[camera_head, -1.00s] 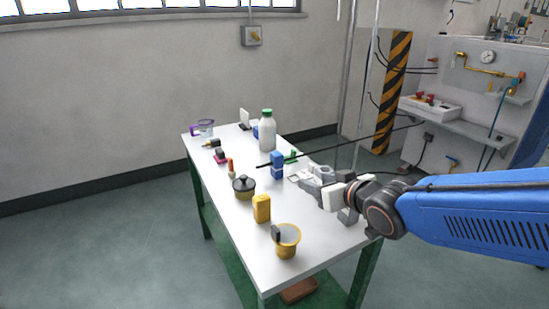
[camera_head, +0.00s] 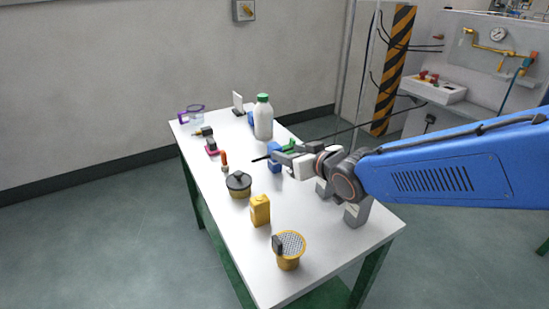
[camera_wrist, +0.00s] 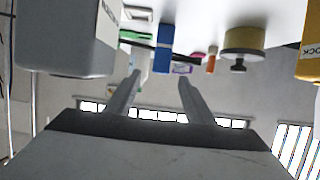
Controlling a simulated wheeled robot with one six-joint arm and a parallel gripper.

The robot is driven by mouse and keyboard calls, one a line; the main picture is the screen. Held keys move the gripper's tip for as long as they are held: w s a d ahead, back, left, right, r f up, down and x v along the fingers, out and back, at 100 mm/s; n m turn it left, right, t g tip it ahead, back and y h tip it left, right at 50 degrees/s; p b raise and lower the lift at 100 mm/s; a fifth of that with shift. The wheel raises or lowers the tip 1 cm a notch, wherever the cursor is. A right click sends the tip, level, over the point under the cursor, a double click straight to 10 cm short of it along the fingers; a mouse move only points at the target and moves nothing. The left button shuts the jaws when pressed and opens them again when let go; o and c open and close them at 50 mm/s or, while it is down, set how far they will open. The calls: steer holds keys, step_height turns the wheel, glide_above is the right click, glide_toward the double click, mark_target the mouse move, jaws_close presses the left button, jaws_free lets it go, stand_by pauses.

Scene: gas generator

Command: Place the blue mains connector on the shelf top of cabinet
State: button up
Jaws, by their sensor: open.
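A blue block-shaped item (camera_head: 275,163), which looks like the blue mains connector, stands on the white table (camera_head: 330,225). My gripper (camera_head: 284,153) is low over the table, close to it, and partly covers it in the head view. In the wrist view a blue item (camera_wrist: 164,48) shows upside down beyond the two fingers, roughly between them. My gripper (camera_wrist: 159,79) is open there with nothing between the fingers. A grey cabinet-like unit (camera_head: 495,70) with a gauge and a shelf stands at the right; I cannot tell whether it is the task's cabinet.
A white bottle (camera_head: 263,121), a dark-lidded pot (camera_head: 238,186), a yellow container (camera_head: 260,210) and a yellow cup (camera_head: 289,250) stand on the table. A large grey block (camera_wrist: 65,40) is close at left in the wrist view. The table's front right is mostly clear.

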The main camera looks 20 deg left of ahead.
mark_target(269, 146)
steer(key=x, duration=1.3)
steer(key=shift+s, duration=0.15)
jaws_close()
